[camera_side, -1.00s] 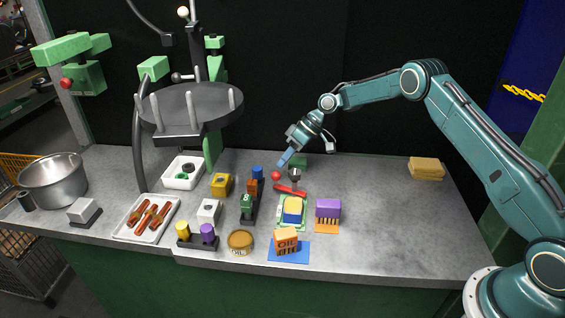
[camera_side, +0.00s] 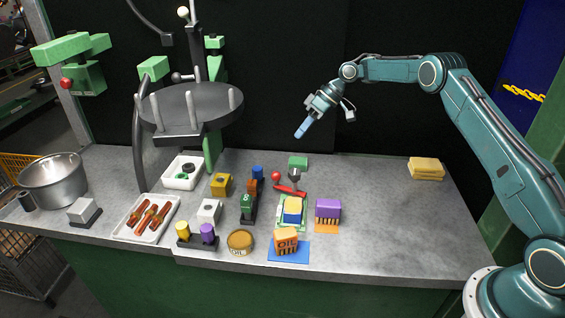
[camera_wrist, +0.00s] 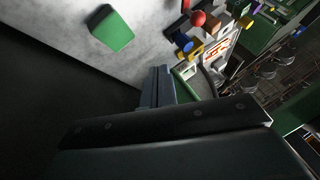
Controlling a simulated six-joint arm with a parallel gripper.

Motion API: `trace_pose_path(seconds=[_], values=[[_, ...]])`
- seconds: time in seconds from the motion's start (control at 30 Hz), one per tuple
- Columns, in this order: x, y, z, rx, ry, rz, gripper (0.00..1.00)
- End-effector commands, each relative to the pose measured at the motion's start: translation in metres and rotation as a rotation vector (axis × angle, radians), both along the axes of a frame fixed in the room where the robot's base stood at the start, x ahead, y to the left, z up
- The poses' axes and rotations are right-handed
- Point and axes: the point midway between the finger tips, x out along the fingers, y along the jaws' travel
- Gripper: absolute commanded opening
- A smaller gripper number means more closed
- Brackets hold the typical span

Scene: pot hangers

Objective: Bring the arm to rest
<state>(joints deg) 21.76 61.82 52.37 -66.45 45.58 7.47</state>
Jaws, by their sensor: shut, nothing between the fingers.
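My gripper (camera_side: 302,130) is shut and empty. It hangs in the air above the back of the grey bench, with its blue fingers pointing down and to the left. In the wrist view the closed fingers (camera_wrist: 157,88) show at the middle, touching nothing. A green block (camera_side: 298,162) lies on the bench below the gripper and also shows in the wrist view (camera_wrist: 112,32). A red ball (camera_side: 276,175) sits to the left of the block, by a red-handled tool (camera_side: 290,190).
The grey drill-press table (camera_side: 190,106) stands at the left with a green column. Several coloured blocks, a sausage tray (camera_side: 129,229) and a metal pot (camera_side: 53,183) cover the left and middle bench. Yellow sponges (camera_side: 426,168) lie at the right. The right bench is mostly bare.

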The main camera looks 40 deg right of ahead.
Motion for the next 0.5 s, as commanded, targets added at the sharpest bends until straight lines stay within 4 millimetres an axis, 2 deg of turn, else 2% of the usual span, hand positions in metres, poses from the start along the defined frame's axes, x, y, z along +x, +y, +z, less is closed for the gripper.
trace_pose_path(seconds=[0.27,0.5], values=[[0.000,0.001,0.003,-0.004,-0.001,-0.003,0.00],[-0.004,0.009,0.032,-0.033,-0.007,-0.026,0.00]])
